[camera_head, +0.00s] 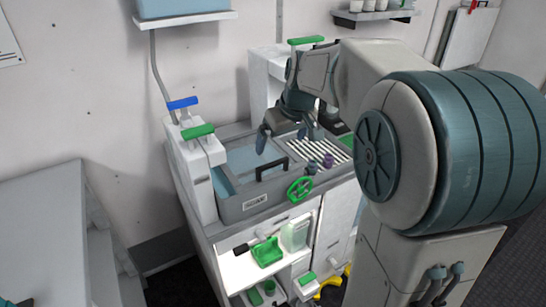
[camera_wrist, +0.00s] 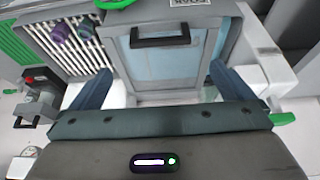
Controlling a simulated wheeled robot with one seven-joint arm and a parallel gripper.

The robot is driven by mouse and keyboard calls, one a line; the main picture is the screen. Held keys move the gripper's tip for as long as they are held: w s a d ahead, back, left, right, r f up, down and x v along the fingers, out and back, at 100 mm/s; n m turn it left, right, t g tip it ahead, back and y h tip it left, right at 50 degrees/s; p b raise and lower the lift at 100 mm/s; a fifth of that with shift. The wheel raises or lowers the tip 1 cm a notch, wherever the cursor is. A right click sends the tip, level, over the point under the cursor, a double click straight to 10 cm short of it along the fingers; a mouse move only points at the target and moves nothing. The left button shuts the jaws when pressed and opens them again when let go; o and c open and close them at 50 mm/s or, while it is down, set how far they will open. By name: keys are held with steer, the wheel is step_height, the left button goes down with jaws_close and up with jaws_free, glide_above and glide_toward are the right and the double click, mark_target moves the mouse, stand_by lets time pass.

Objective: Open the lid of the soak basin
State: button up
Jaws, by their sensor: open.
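The soak basin (camera_head: 250,205) is a grey tub with a label on its front, set in the counter at the centre of the head view. Its lid (camera_wrist: 178,64) has a pale blue panel in a grey frame and appears to lie flat over the basin. A black bar handle (camera_head: 272,170) stands near the lid's front edge; it also shows in the wrist view (camera_wrist: 160,37). My gripper (camera_head: 284,136) is above the basin's back part, fingers apart and empty. In the wrist view my gripper (camera_wrist: 160,86) points towards the lid, with the handle beyond the fingertips. Contact is not visible.
A slatted drain rack (camera_head: 318,149) with purple pieces lies right of the basin. A green handwheel (camera_head: 300,189) is at the counter front. A white unit with a blue handle (camera_head: 183,103) and a green handle (camera_head: 198,131) stands left. An open shelf (camera_head: 275,255) is below.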

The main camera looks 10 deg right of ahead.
mark_target(273, 163)
steer(key=x, duration=0.9)
steer(key=shift+w+f+p, duration=0.1)
steer(key=shift+f+p, duration=0.15)
steer(key=shift+p, duration=0.05)
